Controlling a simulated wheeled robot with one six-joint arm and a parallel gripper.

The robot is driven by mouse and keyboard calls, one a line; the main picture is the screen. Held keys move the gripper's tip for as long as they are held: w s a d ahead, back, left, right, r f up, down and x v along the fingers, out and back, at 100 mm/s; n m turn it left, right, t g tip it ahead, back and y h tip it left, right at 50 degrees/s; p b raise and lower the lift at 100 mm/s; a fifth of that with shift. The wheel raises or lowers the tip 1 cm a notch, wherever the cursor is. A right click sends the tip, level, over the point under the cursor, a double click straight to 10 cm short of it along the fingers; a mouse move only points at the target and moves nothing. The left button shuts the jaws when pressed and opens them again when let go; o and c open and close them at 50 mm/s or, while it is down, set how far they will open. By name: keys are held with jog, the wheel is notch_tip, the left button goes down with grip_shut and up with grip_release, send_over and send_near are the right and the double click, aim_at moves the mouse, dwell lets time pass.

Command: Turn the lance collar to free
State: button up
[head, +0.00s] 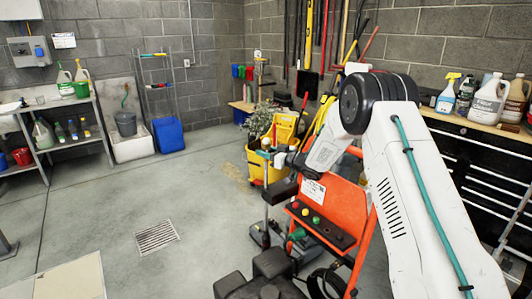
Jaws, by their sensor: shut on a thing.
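My white arm reaches in from the lower right, bends at the dark elbow and comes down to my gripper (281,160) near the middle of the head view. My gripper is small here and partly hidden by my own wrist. It is shut at the upper part of an upright lance (267,205), beside the orange machine (347,203). The lance collar seems to be between the fingers, but its outline and its turned position cannot be made out. Teal and red parts show around the grip.
The orange machine's dark panel (320,225) has red, yellow and green knobs. A yellow mop bucket (284,127) stands behind. A black drawer cabinet (480,160) with bottles on top is at right. Shelves (62,130) stand left. The floor around the drain grate (157,236) is clear.

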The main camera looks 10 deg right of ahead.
jog(key=shift+n+g+y, duration=1.6)
jog(key=shift+g+y, duration=0.1)
jog(key=shift+g, duration=0.2)
jog(key=o, duration=1)
jog(key=shift+c, duration=0.2)
